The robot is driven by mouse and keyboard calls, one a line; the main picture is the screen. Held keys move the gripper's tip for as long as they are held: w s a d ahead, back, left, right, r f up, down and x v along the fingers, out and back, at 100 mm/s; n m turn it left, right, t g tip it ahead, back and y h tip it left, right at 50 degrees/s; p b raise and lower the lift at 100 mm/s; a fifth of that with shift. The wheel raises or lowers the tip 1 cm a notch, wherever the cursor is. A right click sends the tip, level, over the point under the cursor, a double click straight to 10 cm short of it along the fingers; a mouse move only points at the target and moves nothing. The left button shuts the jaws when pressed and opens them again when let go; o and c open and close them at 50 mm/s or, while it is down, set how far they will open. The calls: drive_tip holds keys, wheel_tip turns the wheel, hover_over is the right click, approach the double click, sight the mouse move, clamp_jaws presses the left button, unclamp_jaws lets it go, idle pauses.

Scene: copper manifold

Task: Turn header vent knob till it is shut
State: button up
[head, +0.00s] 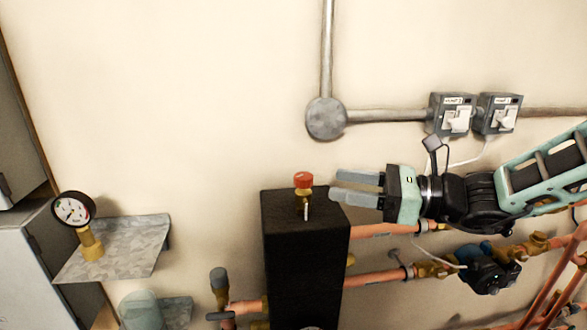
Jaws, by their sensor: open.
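A small red knob (303,180) on a brass stem stands upright on top of a tall black block-shaped header (300,250). I take it to be the header vent knob; I cannot read from this view how far it is turned. My gripper (334,186) is just right of the knob, with its two grey fingers pointing left toward it. The fingers are apart with nothing between them. The knob looks outside the fingers, with a small gap to the fingertips; depth between them is hard to tell.
Copper pipes with brass fittings and a blue-black pump (488,270) run right of the header, below my arm. Two grey switch boxes (452,115) and a conduit are on the wall above. A pressure gauge (74,210) stands on a metal shelf (140,242) at left.

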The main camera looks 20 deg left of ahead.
sight(304, 180)
drive_tip(key=a+p, duration=0.1)
drive_tip(key=a, duration=0.2)
drive_tip(key=a+p, duration=0.1)
drive_tip(key=a, duration=0.2)
drive_tip(key=s+a+p, duration=0.1)
drive_tip(key=a, duration=0.2)
drive_tip(key=shift+a, duration=0.4)
drive_tip(key=c, duration=1)
